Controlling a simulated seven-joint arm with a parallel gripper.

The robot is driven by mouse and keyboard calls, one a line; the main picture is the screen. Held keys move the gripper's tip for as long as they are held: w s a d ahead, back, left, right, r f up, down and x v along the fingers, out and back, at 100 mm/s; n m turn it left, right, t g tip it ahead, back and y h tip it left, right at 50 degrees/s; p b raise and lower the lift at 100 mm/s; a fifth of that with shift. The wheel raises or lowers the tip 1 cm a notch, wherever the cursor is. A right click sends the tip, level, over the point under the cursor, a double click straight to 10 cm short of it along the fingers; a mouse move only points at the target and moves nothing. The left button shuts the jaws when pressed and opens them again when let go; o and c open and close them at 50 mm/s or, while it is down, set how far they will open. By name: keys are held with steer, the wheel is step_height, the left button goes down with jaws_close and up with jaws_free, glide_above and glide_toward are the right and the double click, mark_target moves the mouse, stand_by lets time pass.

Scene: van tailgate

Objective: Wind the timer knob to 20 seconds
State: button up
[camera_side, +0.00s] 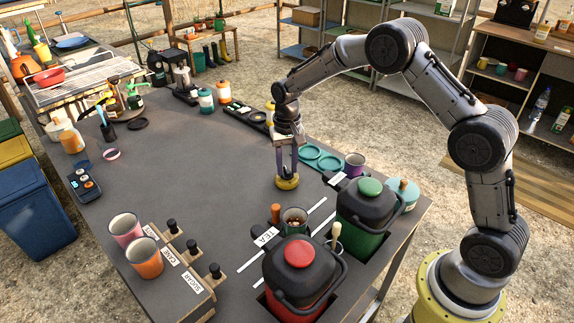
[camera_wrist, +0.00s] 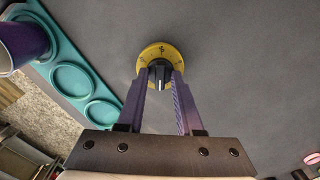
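The timer is a round yellow disc (camera_side: 287,183) lying on the grey table, and its dial (camera_wrist: 150,54) shows dark marks in the wrist view. A black knob (camera_wrist: 160,74) with a pale pointer line sits at its middle. My gripper (camera_side: 287,172) points straight down over the timer. In the wrist view its two fingers (camera_wrist: 162,78) stand on either side of the knob, very close to it. I cannot tell whether they press on it. The fingertips hide part of the knob and the near side of the dial, and the marks are too small to read.
A teal tray (camera_side: 322,158) with round recesses and a purple mug (camera_side: 354,164) stand close to the right. Red (camera_side: 298,270) and green (camera_side: 366,205) dispensers, a tin and a labelled rack fill the front. The table left of the timer is clear.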

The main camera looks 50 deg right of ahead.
steer(key=shift+r, duration=3.5)
steer(key=s+a+r+n+t, duration=0.1)
steer(key=s+r+t, duration=0.1)
steer(key=s+r, duration=0.6)
steer(key=s+a+r+t, duration=0.15)
steer(key=s+r, duration=0.25)
steer(key=r, duration=0.8)
steer(key=s+n+t, duration=0.2)
steer(key=s, duration=0.9)
steer(key=s+f+n, duration=0.3)
steer(key=s+f, duration=0.3)
steer(key=s, duration=0.4)
steer(key=shift+f, duration=0.35)
